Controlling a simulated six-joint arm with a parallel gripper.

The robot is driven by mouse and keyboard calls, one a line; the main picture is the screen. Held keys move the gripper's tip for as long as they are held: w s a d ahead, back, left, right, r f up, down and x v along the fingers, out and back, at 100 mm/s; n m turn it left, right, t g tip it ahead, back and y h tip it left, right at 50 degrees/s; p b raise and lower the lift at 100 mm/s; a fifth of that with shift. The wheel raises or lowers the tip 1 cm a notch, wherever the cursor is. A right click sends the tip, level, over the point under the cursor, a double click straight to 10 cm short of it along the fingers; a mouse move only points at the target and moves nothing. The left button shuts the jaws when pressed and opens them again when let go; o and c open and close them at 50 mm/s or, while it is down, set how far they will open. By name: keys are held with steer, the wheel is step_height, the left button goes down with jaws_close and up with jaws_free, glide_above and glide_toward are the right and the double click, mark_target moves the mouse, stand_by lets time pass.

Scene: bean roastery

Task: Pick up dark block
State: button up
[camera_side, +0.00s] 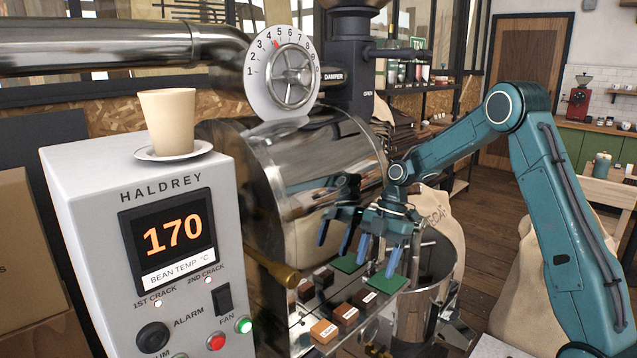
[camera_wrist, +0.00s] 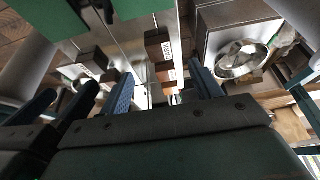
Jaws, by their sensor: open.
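The dark block (camera_side: 365,299) is a dark brown cube with a white label. It sits at the back of a row of blocks, near a green pad, in the side view. In the wrist view a dark labelled block (camera_wrist: 156,46) lies beyond the gap between the fingers; its label seems to read DARK. My gripper (camera_side: 378,256) is open and empty, pointing down above the green pads, higher than the blocks. Its two blue fingers frame the wrist view (camera_wrist: 160,88) at left and right, with the row between them. The lower row is partly hidden there.
A mid-brown block (camera_side: 345,314) and a lighter orange block (camera_side: 324,331) continue the row. Two green pads (camera_side: 348,263) (camera_side: 385,284) lie behind. The shiny roaster drum (camera_side: 300,165) stands close at left and mirrors the scene. A round metal bin (camera_side: 430,290) is at right.

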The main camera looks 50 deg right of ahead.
mark_target(365, 295)
steer(key=shift+x, duration=1.1)
steer(key=shift+f, duration=0.1)
steer(key=shift+x, duration=2.5)
steer(key=shift+a, duration=0.1)
steer(key=c, duration=1.1)
